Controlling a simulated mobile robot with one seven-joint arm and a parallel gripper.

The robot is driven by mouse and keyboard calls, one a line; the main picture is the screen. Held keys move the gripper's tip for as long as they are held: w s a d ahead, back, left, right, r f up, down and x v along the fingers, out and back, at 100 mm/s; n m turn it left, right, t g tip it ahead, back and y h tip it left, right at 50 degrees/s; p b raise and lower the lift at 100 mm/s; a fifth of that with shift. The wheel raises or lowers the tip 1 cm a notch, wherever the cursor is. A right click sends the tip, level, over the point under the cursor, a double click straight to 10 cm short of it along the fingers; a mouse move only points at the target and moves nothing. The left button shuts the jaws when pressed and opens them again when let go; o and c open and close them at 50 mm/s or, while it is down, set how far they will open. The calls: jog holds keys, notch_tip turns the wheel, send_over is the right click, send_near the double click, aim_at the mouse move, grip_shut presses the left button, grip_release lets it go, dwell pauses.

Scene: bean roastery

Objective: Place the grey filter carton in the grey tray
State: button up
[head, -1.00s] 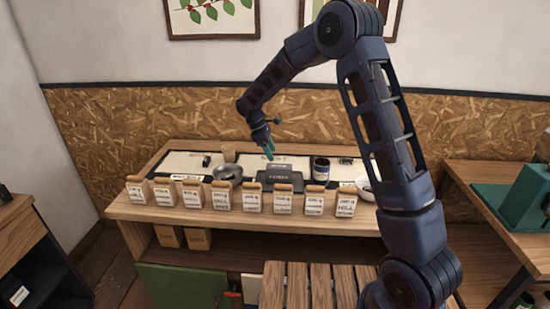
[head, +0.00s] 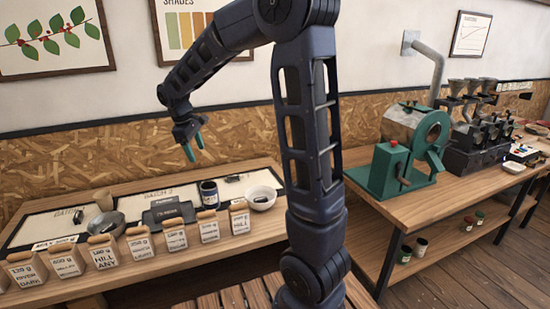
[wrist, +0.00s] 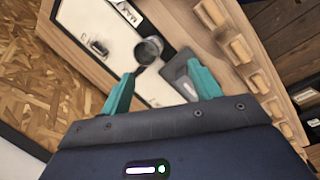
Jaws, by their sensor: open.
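My gripper (head: 192,147) is open and empty, with teal fingers, above the back of the bench in the head view. In the wrist view my gripper (wrist: 161,73) points down over the bench, its fingers apart. A dark grey, flat, tray-like piece (head: 166,213) with a pale label lies mid-bench, below and left of the gripper. It also shows in the wrist view (wrist: 177,69), partly behind the right finger. I take it for the grey tray. I cannot make out a separate grey filter carton with certainty.
A row of labelled bags (head: 175,236) lines the bench's front edge. A green roaster (head: 407,150) stands on the right-hand table (head: 385,200).

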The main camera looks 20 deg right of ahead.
jog(key=s+d+r+m+t+y, duration=0.1)
jog(key=s+d+r+m, duration=0.45)
jog(key=s+d, duration=0.6)
jog(key=s+d+m+t, duration=0.1)
jog(key=s+d+m, duration=0.2)
jog(key=s, duration=0.4)
jog(key=s+d+m+t+y, duration=0.1)
jog(key=s+d+m, duration=0.2)
jog(key=s+d, duration=0.2)
jog(key=shift+s+f+t, duration=0.4)
jog(key=shift+s+f, duration=0.05)
jog(key=shift+s, duration=0.5)
